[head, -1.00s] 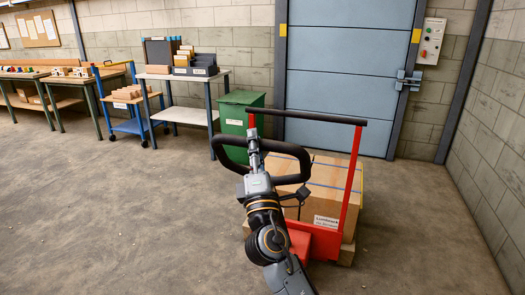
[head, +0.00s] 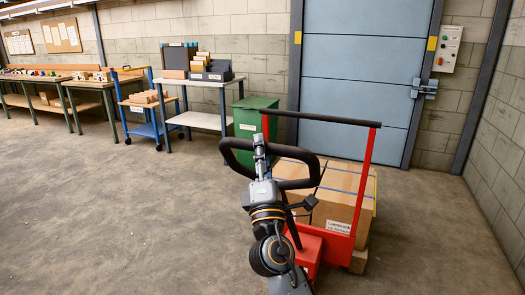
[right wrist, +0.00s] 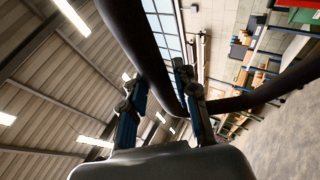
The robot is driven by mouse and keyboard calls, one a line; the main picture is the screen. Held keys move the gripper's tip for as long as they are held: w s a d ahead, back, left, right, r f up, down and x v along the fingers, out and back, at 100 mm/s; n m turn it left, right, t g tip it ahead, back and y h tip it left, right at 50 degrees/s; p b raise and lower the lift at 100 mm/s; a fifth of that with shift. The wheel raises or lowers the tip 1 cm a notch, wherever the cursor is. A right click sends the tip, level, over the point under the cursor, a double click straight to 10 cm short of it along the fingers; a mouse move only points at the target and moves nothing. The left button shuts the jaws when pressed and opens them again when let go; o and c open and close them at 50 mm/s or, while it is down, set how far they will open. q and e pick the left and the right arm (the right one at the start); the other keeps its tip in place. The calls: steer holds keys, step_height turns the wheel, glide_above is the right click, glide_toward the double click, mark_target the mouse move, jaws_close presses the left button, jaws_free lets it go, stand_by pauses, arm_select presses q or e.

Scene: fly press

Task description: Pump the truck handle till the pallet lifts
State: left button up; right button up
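The red pallet truck (head: 309,250) stands in the right half of the head view, with a red upright frame and a black top bar. Its handle (head: 229,158) is a black loop on the near side; it also crosses the right wrist view (right wrist: 137,40). My right gripper (head: 260,146) is at the loop's upper bar, with its two fingers on either side of the bar, seemingly closed on it. The wooden pallet (head: 358,262) carries strapped cardboard boxes (head: 340,206); only a corner shows, so its floor clearance cannot be told. My left gripper is not in view.
A green bin (head: 254,120) stands behind the truck, near a blue-grey door (head: 365,70). A blue cart (head: 147,130), a table (head: 192,84) and workbenches (head: 50,85) line the back wall. The floor (head: 130,220) at left is clear.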

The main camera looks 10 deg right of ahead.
steer(key=shift+o, duration=0.9)
steer(key=shift+r, duration=0.1)
steer(key=v, duration=1.2)
